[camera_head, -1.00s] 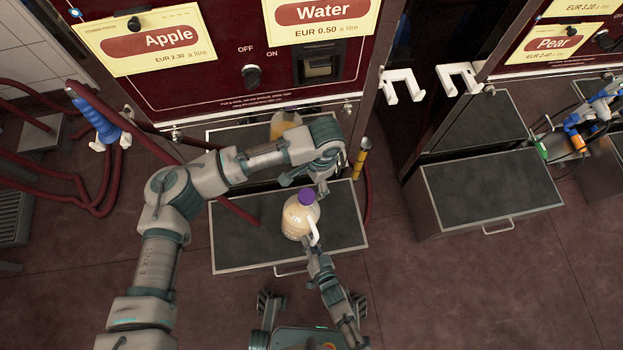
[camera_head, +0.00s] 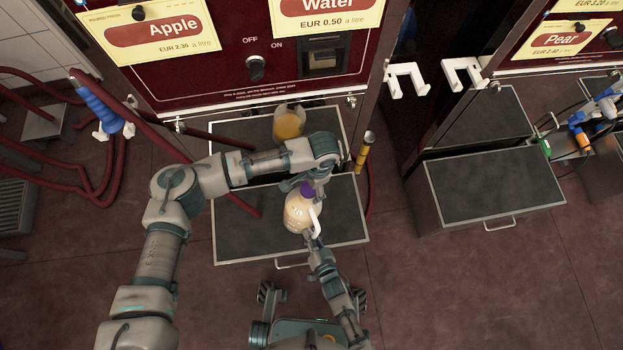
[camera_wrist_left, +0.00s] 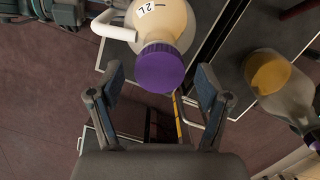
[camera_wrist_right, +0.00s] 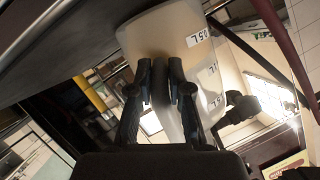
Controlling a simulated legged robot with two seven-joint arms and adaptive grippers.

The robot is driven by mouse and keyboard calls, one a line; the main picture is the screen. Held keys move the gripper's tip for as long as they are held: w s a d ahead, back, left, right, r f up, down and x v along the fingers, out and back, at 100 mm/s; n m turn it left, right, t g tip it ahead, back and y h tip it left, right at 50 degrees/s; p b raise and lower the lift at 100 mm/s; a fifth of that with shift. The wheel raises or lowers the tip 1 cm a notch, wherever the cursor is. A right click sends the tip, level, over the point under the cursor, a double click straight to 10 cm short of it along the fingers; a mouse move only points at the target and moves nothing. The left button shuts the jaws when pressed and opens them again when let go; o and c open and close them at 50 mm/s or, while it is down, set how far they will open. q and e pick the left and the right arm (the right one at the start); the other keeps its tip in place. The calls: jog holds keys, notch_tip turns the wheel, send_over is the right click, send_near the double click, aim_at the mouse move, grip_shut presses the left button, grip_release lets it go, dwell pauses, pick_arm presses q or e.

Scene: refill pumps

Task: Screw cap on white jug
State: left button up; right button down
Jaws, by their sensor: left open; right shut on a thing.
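The white jug (camera_head: 296,218) stands on the dark front platform with pale yellowish content, and the purple cap (camera_head: 306,188) is on its top. How tightly the cap sits cannot be told. My left gripper (camera_head: 317,186) is over the cap, partly covering it. In the left wrist view the purple cap (camera_wrist_left: 159,68) lies between the open fingers (camera_wrist_left: 160,82), which stand clear of it on both sides. My right gripper (camera_head: 314,240) is shut on the jug's handle from the front. The right wrist view shows its fingers (camera_wrist_right: 160,85) closed there, against the jug (camera_wrist_right: 150,35).
A second clear jug with amber liquid (camera_head: 289,124) stands behind on the back platform. A yellow-handled nozzle (camera_head: 363,152) hangs to the right. A red hose (camera_head: 237,199) crosses the front platform's left part. The dispenser panel (camera_head: 220,50) rises behind.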

pick_arm(q)
jog(key=shift+f, duration=0.2)
jog(key=c, duration=1.2)
jog(key=shift+c, duration=0.2)
jog(key=shift+m, duration=0.3)
jog(key=o, duration=1.4)
jog(key=shift+c, duration=0.2)
jog(key=shift+r, duration=0.15)
notch_tip(320, 180, up, 12)
jog(key=w+d, duration=0.1)
jog(key=shift+d+f, duration=0.25)
jog(key=shift+d, duration=0.05)
